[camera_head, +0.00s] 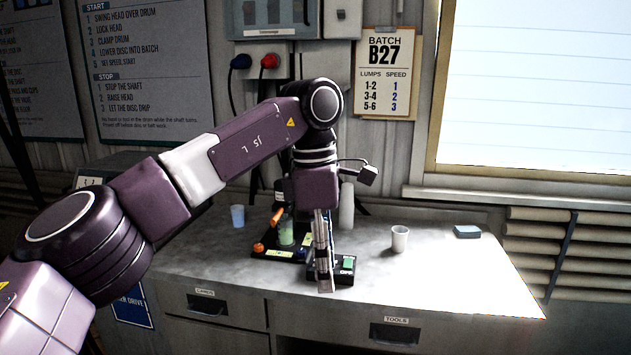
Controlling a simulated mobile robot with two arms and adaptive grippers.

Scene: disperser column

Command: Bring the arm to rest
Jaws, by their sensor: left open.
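My left arm comes in from the left, bends at a high elbow and points its gripper down over the workbench. My left gripper (323,258) is open and empty. Its fingers show nearly edge-on, in front of a small black box with a green button (347,264), marked OPS or similar. I cannot tell whether the fingertips touch the box. My right gripper is not in view.
The workbench (430,275) holds a blue cup (237,216), a white cup (399,239), a teal block (467,231) and a black tray (272,253) with a greenish jar (286,232). The bench's right part is mostly clear. A batch sign (385,75) hangs behind.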

